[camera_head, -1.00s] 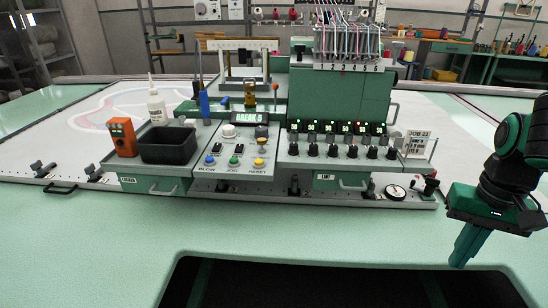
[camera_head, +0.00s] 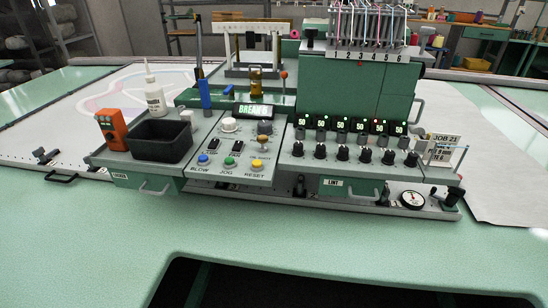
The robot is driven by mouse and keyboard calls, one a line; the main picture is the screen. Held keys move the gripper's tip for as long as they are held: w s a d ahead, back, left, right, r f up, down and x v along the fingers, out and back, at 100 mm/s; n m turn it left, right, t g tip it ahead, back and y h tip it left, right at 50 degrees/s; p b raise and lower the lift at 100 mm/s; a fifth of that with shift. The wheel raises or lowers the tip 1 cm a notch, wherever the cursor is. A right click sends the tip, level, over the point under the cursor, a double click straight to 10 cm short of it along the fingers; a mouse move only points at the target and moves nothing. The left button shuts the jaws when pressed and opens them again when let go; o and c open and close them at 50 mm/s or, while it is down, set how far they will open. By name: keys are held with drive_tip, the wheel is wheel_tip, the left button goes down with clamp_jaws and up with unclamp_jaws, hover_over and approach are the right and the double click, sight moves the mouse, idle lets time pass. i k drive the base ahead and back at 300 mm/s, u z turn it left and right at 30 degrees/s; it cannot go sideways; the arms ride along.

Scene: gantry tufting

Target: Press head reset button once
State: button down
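The yellow reset button (camera_head: 257,164) sits at the right end of a row on the sloped grey control panel (camera_head: 217,172), above the label RESET. A green JOG button (camera_head: 229,162) and a blue BLOW button (camera_head: 203,159) are to its left. The small display (camera_head: 254,111) above reads BREAK, with its last character unclear. My gripper is out of view, so its fingers cannot be seen.
A black bin (camera_head: 161,141), a white bottle (camera_head: 155,96) and an orange device (camera_head: 112,128) stand left of the panel. Several black knobs (camera_head: 342,153) and a dial gauge (camera_head: 412,199) are to the right. The green surface in front (camera_head: 120,235) is clear.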

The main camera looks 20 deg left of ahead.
sight(257, 163)
drive_tip(key=k, duration=1.4)
drive_tip(key=u, duration=0.4)
drive_tip(key=i, duration=0.95)
